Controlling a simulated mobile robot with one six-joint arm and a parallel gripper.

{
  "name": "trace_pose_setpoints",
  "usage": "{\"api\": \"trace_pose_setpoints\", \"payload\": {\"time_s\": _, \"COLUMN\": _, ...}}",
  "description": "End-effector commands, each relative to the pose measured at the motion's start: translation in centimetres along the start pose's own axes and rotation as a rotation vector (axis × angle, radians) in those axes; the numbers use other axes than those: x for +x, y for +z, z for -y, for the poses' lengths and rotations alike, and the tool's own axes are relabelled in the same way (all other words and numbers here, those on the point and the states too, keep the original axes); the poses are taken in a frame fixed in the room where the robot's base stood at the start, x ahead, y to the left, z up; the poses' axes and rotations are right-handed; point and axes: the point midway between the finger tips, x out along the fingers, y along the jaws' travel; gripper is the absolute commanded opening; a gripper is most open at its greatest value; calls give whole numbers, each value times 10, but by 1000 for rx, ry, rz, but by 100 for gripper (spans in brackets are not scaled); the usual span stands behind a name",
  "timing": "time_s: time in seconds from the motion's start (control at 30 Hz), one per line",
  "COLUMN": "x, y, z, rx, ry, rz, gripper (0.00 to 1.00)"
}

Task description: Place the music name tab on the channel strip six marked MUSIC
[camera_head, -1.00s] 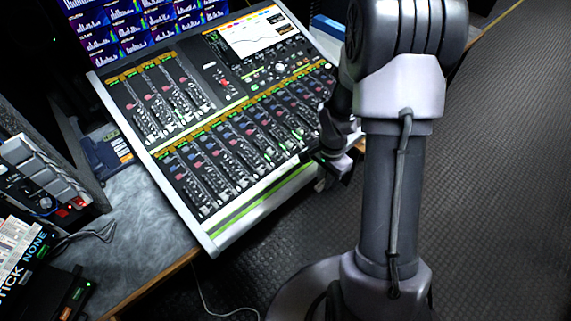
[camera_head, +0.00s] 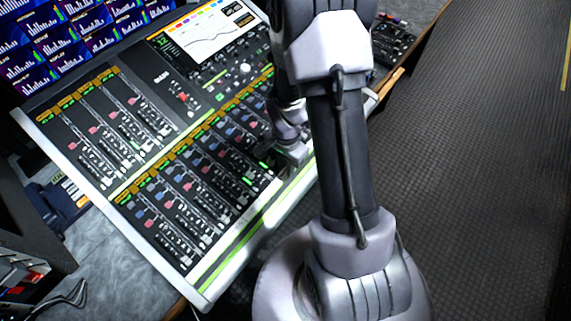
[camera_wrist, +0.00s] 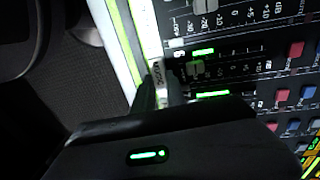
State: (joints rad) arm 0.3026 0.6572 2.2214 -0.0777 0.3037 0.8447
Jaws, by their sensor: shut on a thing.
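The mixing console (camera_head: 60,135) has two banks of channel strips, with orange and green labels. In the wrist view, my gripper (camera_wrist: 166,85) is shut on a small pale name tab (camera_wrist: 158,80) with dark lettering, seen edge-on and hard to read. The tab is at the lower end of a channel strip (camera_wrist: 235,68), beside the console's white and green front edge (camera_wrist: 128,40). I cannot tell whether the tab touches the console. In the head view, my gripper (camera_head: 293,155) is over the front right part of the console, and the tab cannot be made out.
Bar-graph screens (camera_head: 60,40) stand behind the console. A desk phone (camera_head: 62,195) is to its left, with cables (camera_head: 72,295) at lower left. Another small panel (camera_head: 393,42) is at the back right. The dark floor (camera_head: 470,170) to the right is clear.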

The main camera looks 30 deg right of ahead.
Motion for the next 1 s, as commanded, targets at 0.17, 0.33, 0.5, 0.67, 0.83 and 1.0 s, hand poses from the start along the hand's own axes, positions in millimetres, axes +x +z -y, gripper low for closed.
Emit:
{"api": "trace_pose_setpoints", "payload": {"time_s": 0.17, "x": 2, "y": 0, "z": 0, "rx": 0, "ry": 0, "rz": 0, "gripper": 34}}
{"api": "trace_pose_setpoints", "payload": {"time_s": 0.33, "x": 2, "y": 0, "z": 0, "rx": -1, "ry": 0, "rz": 0, "gripper": 38}}
{"api": "trace_pose_setpoints", "payload": {"time_s": 0.5, "x": 2, "y": 0, "z": 0, "rx": -1, "ry": -1, "rz": -1, "gripper": 38}}
{"api": "trace_pose_setpoints", "payload": {"time_s": 0.67, "x": -6, "y": 0, "z": 1, "rx": -1, "ry": -2, "rz": -1, "gripper": 38}}
{"api": "trace_pose_setpoints", "payload": {"time_s": 0.83, "x": -54, "y": -1, "z": 1, "rx": 0, "ry": -4, "rz": -4, "gripper": 38}}
{"api": "trace_pose_setpoints", "payload": {"time_s": 1.0, "x": -99, "y": -1, "z": 1, "rx": 0, "ry": -3, "rz": -2, "gripper": 38}}
